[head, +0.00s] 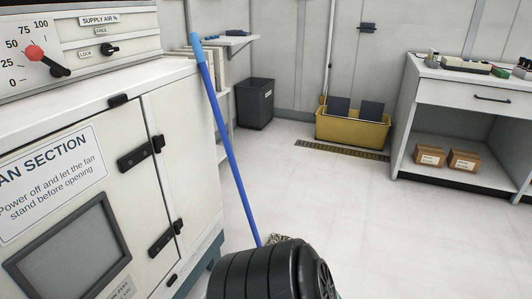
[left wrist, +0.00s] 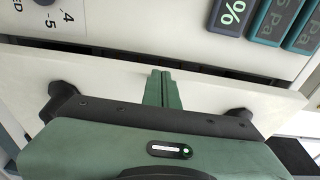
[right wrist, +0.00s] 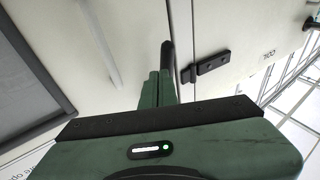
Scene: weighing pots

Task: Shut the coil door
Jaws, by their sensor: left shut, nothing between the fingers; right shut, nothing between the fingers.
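Neither gripper shows there. In the right wrist view, my right gripper (right wrist: 160,88) is shut and empty, its tips at a black upright handle (right wrist: 167,60) on a white panel; I cannot tell if they touch. In the left wrist view, my left gripper (left wrist: 160,88) is shut and empty in front of a white ledge.
Black latches (head: 135,158) sit along the seam. A blue pole (head: 228,140) leans by the cabinet. A grey bin (head: 255,104), a yellow bucket (head: 350,132) and a white bench (head: 455,92) stand further off. Displays (left wrist: 229,15) show above my left gripper.

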